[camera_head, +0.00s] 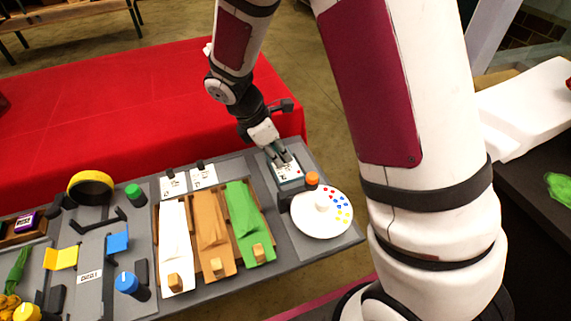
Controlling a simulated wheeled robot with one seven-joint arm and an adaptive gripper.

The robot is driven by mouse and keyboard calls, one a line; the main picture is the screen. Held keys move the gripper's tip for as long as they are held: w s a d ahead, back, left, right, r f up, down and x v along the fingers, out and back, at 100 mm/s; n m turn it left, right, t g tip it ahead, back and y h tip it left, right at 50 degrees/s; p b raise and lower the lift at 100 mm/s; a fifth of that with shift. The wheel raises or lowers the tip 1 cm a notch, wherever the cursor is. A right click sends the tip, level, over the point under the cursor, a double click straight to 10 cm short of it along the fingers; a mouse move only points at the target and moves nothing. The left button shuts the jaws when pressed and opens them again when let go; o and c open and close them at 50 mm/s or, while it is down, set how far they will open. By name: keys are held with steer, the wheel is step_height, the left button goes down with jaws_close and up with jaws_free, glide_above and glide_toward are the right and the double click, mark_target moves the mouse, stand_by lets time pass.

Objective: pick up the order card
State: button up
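A small white card with dark print (288,173), which looks like the order card, lies at the back right of the grey station. My gripper (284,161) points down at it, with its fingertips over or at the card's back part and partly hiding it. I cannot tell whether the fingers touch the card or hold it. Two other white printed cards, one at the left (173,187) and one beside it (203,178), stand behind the wrapping sheets.
White, brown and green sheets (212,230) lie left in a wooden tray. A yellow-black ring (90,187) stands farther left. The red-covered table (110,95) behind is mostly clear.

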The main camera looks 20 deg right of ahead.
jaws_close()
steer(key=shift+r, duration=0.15)
